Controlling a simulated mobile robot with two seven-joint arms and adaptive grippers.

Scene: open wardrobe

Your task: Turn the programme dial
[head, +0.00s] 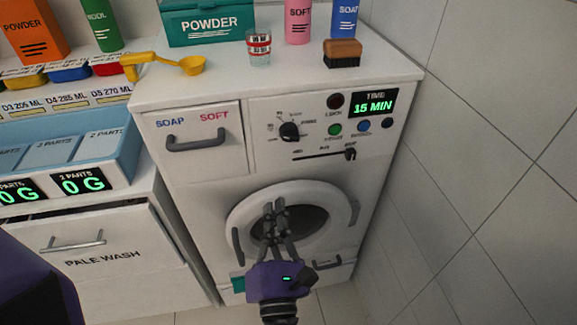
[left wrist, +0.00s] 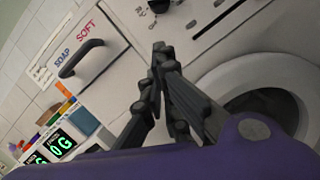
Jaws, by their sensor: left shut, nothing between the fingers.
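The programme dial (head: 289,131) is a black round knob with printed marks around it, on the white washing machine's (head: 220,168) upper panel. In the left wrist view a dark knob (left wrist: 158,5), likely the dial, is cut by the top edge. My left gripper (head: 274,209) is shut and empty, in front of the round door (head: 304,191) and below the dial, apart from it. Its fingertips (left wrist: 160,54) are close together in the left wrist view. My right gripper is not in view.
The drawer handle (head: 197,138) sticks out left of the dial. Right of it are round buttons (head: 335,130), a slider (head: 350,154) and a display (head: 374,103) reading 15 MIN. A glass (head: 259,48) and brush (head: 342,54) stand on top. A tiled wall (head: 480,170) closes the right side.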

